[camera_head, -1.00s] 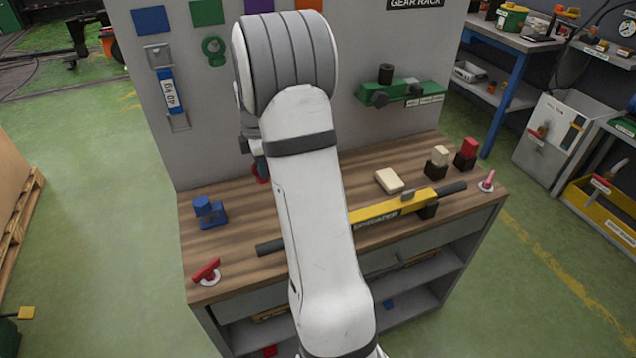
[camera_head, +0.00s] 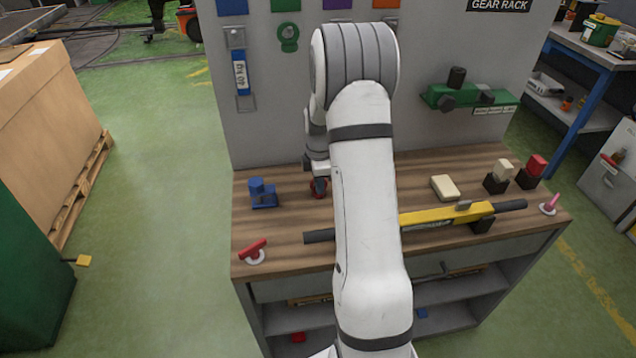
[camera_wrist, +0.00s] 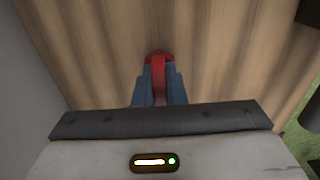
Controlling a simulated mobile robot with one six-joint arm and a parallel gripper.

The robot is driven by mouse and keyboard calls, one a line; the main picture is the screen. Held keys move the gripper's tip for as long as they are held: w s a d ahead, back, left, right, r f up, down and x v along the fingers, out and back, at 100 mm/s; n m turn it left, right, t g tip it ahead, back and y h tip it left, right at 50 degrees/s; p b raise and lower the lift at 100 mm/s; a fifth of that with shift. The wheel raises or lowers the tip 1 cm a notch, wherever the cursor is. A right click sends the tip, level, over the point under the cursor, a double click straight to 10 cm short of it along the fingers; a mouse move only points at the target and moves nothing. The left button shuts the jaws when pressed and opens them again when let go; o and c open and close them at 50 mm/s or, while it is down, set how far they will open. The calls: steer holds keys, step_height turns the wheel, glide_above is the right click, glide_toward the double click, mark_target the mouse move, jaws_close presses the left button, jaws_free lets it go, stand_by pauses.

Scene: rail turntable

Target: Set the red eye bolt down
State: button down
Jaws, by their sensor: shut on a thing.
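The red eye bolt (camera_head: 319,188) is in my gripper at the back of the wooden bench top (camera_head: 290,222), near the upright panel. In the wrist view the red eye bolt (camera_wrist: 158,58) shows between the two blue-grey fingers of my gripper (camera_wrist: 159,78), which are shut on it. In the head view my gripper (camera_head: 320,177) points down at the bench, partly hidden by my arm. The bolt is at or just above the wood; I cannot tell whether it touches.
A blue block piece (camera_head: 262,193) stands left of the bolt. A red-handled piece (camera_head: 253,250) is at the front left. A yellow bar tool (camera_head: 440,216) lies across the bench. A cream block (camera_head: 445,188) lies to the right. The panel (camera_head: 268,120) rises behind.

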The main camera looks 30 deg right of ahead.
steer(key=c, duration=1.9)
jaws_free()
steer(key=shift+f, duration=0.2)
steer(key=shift+c, duration=0.2)
steer(key=o, duration=0.5)
steer(key=shift+c, duration=0.2)
steer(key=shift+r, duration=0.1)
step_height(320, 180, up, 11)
steer(key=shift+r, duration=0.1)
steer(key=s+a+r+m+t, duration=0.1)
steer(key=s+a+r+m, duration=0.65)
steer(key=s+a, duration=0.3)
steer(key=s+a+m, duration=0.3)
steer(key=s, duration=0.4)
steer(key=s+a+m+t, duration=0.1)
steer(key=s+a+m, duration=0.2)
steer(key=s, duration=0.5)
steer(key=shift+s+m+t, duration=0.2)
steer(key=shift+m+t, duration=0.1)
steer(key=shift+m, duration=0.35)
